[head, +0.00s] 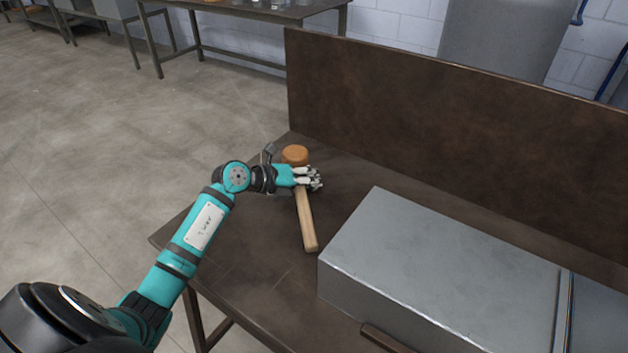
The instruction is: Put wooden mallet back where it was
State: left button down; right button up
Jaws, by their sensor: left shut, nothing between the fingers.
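The wooden mallet (307,222) lies on the brown workbench (240,270) near its left end. Its round orange-brown head (294,154) points toward the back panel and its pale handle toward the front. My left gripper (317,181) is shut and empty. It is over the upper part of the handle, just below the head, and hides that part. I cannot tell whether it touches the mallet. My right gripper is not in view.
A large grey sheet-metal duct (440,260) lies on the bench right of the mallet. A brown upright panel (440,130) runs along the back edge. A small wooden bar (385,338) lies in front of the duct. The bench's front left corner is clear.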

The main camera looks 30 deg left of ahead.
aim_at(302, 198)
pick_arm(q)
jog(key=c, duration=2)
grip_release()
jog(key=shift+r, duration=0.1)
jog(key=o, duration=0.6)
jog(key=shift+s, duration=0.1)
jog(key=v, duration=0.7)
jog(key=shift+s+a+r, duration=0.2)
jog(key=shift+s+a, duration=0.05)
jog(key=shift+s, duration=0.05)
jog(key=shift+r, duration=0.15)
